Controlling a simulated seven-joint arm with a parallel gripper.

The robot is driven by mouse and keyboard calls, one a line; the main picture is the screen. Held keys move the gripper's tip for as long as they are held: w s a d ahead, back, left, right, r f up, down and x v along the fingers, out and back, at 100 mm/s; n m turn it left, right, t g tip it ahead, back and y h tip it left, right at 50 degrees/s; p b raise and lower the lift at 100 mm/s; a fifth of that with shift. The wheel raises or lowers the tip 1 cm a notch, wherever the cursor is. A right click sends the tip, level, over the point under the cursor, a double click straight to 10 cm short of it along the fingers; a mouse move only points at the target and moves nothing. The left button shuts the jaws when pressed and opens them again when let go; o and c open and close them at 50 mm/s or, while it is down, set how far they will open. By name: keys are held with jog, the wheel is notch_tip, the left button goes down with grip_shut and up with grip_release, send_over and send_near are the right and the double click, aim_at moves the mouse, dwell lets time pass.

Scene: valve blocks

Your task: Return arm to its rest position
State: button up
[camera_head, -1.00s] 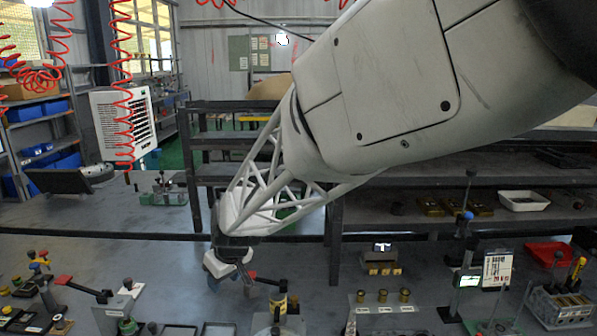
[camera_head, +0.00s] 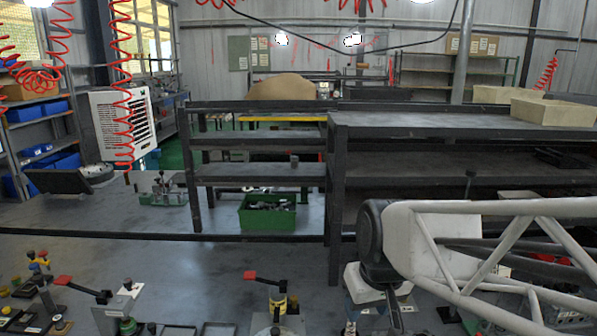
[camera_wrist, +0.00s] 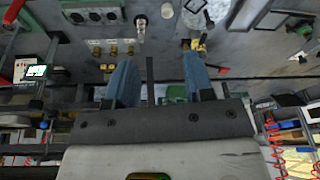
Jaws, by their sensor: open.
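My gripper (camera_head: 385,312) hangs at the lower right of the head view, below my white lattice arm link. In the wrist view my gripper (camera_wrist: 161,80) shows two blue fingers spread apart with nothing between them. It is above the bench and touches nothing that I can see. A yellow valve with a red lever (camera_head: 278,300) stands to its left in the head view. The arm covers much of the right side of the bench there.
Another red-lever fixture (camera_head: 85,288) stands at the lower left. A green bin (camera_head: 267,215) sits behind, by the dark shelving (camera_head: 440,125). In the wrist view, a block with several brass fittings (camera_wrist: 112,50) and a small lit display (camera_wrist: 36,71) show.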

jog(key=s+d+m+h, duration=0.1)
jog(key=s+d+m, duration=0.2)
jog(key=s+d, duration=0.3)
jog(key=s, duration=0.3)
jog(key=shift+s+d+f, duration=0.2)
jog(key=shift+d+f, duration=0.05)
jog(key=shift+d, duration=0.1)
